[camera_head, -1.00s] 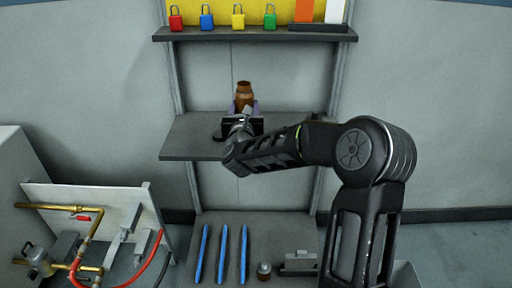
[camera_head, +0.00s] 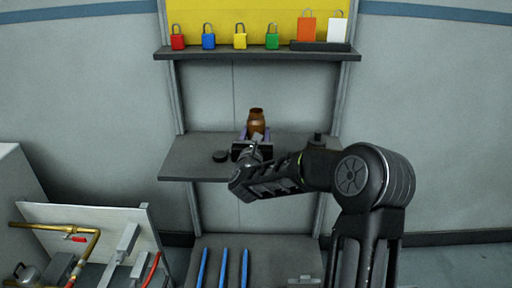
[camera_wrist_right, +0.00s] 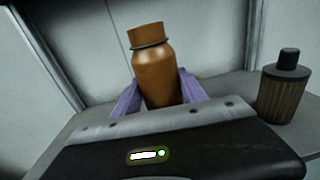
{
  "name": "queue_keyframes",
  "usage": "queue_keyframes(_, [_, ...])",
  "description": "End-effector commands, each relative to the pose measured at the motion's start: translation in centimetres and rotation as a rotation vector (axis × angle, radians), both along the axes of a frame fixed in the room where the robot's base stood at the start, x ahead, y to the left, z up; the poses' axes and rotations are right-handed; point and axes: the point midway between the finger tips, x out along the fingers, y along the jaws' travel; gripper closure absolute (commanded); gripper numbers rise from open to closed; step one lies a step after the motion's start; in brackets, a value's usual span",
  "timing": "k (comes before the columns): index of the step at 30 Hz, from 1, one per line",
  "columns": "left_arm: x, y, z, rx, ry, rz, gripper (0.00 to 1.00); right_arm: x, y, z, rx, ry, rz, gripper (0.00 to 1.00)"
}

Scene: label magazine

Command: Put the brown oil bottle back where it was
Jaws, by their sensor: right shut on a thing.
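The brown oil bottle (camera_head: 256,121) stands over the middle shelf (camera_head: 185,163) in the head view. It also shows, slightly tilted, in the right wrist view (camera_wrist_right: 160,78). My right gripper (camera_head: 251,135) is shut on it, with a purple finger (camera_wrist_right: 126,104) on each side of it. The bottle's lower part is hidden behind the gripper body, so I cannot tell whether its base touches the shelf. My left gripper is not in view.
A dark ribbed bottle with a black cap (camera_wrist_right: 283,88) stands on the shelf to the right. A small black disc (camera_head: 220,156) lies left of the gripper. Coloured padlocks (camera_head: 240,40) line the upper shelf (camera_head: 200,54). Blue rods (camera_head: 222,268) lie on the lower shelf.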

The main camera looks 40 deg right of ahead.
Motion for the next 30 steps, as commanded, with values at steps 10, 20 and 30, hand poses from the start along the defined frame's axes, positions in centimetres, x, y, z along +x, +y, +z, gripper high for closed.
queue_keyframes(10, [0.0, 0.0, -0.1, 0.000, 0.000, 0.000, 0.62, 0.0, 0.0, -0.4, -0.001, -0.001, 0.001, 1.00])
queue_keyframes(20, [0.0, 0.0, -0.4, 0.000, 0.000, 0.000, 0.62, 0.0, 0.1, -3.9, 0.000, -0.001, 0.001, 1.00])
queue_keyframes(30, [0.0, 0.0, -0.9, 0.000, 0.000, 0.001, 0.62, 0.0, 0.0, -4.1, -0.001, -0.003, 0.001, 1.00])
